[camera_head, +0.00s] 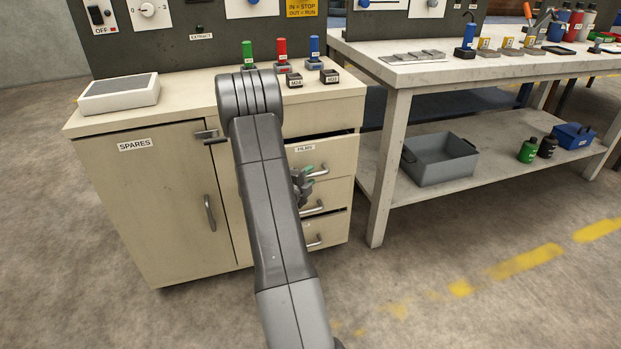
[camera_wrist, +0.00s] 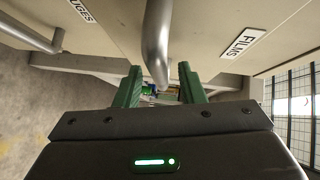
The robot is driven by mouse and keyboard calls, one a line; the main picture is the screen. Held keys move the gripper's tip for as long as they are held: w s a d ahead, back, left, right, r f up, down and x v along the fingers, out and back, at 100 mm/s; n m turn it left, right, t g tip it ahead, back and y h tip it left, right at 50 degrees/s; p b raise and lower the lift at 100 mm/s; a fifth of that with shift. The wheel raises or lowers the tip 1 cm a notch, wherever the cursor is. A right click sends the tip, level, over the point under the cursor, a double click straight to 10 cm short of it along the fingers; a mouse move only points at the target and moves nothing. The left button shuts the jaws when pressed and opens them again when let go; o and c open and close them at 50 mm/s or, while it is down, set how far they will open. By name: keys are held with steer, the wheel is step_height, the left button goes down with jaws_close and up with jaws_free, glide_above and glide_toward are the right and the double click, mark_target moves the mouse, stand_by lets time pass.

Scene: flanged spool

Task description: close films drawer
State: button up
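The films drawer (camera_head: 338,158) is in the cream cabinet, right of my arm. It carries a FILMS label (camera_head: 304,148), and a dark gap shows above its front, so it stands a little out. Its metal bar handle (camera_head: 319,171) is partly behind my gripper (camera_head: 305,180). In the wrist view, the two green fingers of my gripper (camera_wrist: 160,88) are apart. A grey bar handle (camera_wrist: 158,45) reaches down between them near the tips; I cannot tell if they touch it. The FILMS label also shows there (camera_wrist: 243,42).
More drawers with bar handles (camera_head: 314,208) lie below the films drawer. The SPARES door (camera_head: 165,190) is at left. A workbench (camera_head: 376,170) with a grey bin (camera_head: 440,165) on its shelf stands at right. Open floor lies in front.

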steer(key=shift+w+d+f, duration=0.1)
steer(key=shift+w+d, duration=0.25)
steer(key=shift+w, duration=0.3)
